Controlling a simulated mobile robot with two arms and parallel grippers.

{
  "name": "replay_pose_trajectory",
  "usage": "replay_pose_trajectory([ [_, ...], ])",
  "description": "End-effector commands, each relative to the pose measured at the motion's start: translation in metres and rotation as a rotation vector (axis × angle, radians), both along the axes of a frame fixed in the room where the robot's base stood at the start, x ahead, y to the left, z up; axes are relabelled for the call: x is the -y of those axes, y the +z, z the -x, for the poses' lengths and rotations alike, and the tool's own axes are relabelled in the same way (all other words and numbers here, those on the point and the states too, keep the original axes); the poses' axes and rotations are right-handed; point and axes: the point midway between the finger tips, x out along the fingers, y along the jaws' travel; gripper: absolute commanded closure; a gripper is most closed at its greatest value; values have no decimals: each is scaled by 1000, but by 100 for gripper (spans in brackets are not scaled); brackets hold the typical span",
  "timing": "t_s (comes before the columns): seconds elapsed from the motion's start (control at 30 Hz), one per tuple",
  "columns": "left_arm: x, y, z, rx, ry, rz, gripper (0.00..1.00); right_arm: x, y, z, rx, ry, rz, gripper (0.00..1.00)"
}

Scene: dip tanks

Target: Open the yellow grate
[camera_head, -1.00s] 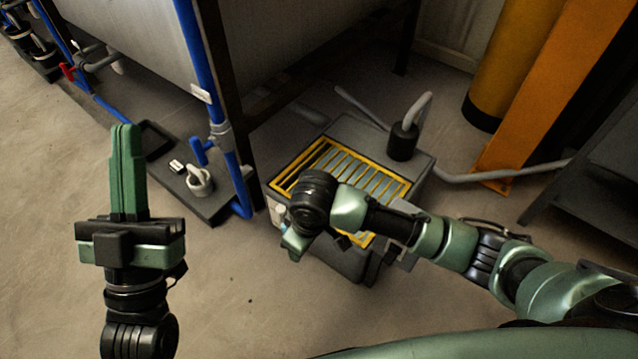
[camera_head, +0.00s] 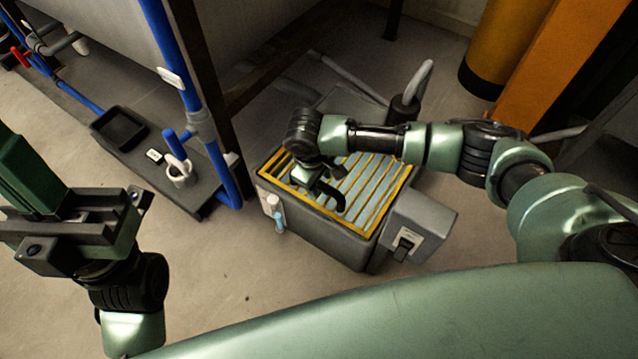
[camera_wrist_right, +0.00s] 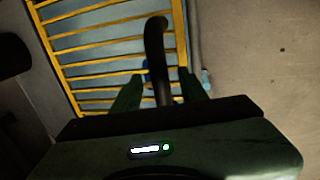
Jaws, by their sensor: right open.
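The yellow grate (camera_head: 376,207) lies flat on top of a grey tank (camera_head: 330,240), its bars running over a pale blue-grey interior. My right gripper (camera_head: 326,190) hangs over the grate's near left part, its fingers partly hidden by the wrist. The right wrist view shows its two fingers (camera_wrist_right: 158,92) apart, with a dark curved handle (camera_wrist_right: 156,50) between them. I cannot tell whether they touch it. The grate's bars (camera_wrist_right: 95,45) show behind. My left gripper (camera_head: 22,165) is at the left edge, away from the tank, its fingers together and empty.
A grey switch box (camera_head: 420,222) juts from the tank's right side. A black post with a grey hose (camera_head: 405,105) stands behind the grate. Blue pipes (camera_head: 185,75) and a low black platform (camera_head: 150,165) are left. Floor in front of the tank is clear.

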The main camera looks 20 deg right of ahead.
Motion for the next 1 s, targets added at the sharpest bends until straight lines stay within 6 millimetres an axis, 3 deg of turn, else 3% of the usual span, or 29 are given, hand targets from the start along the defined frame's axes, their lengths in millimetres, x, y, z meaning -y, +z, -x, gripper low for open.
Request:
replay_pose_trajectory([
  [0.33, 0, 2, -1, 7, 0, -1, 100, 1, -4, -1, 1, 0, -1, 60],
  [0.47, 0, 2, -1, 8, 0, -1, 100, 1, -4, -1, 1, 0, -1, 96],
  [0.5, 0, 2, -1, 8, 0, -1, 100, 1, -4, -1, 1, 0, -1, 100],
  [1.0, 1, 2, 0, 8, 0, -1, 100, 1, -3, -1, 1, 0, 0, 100],
])
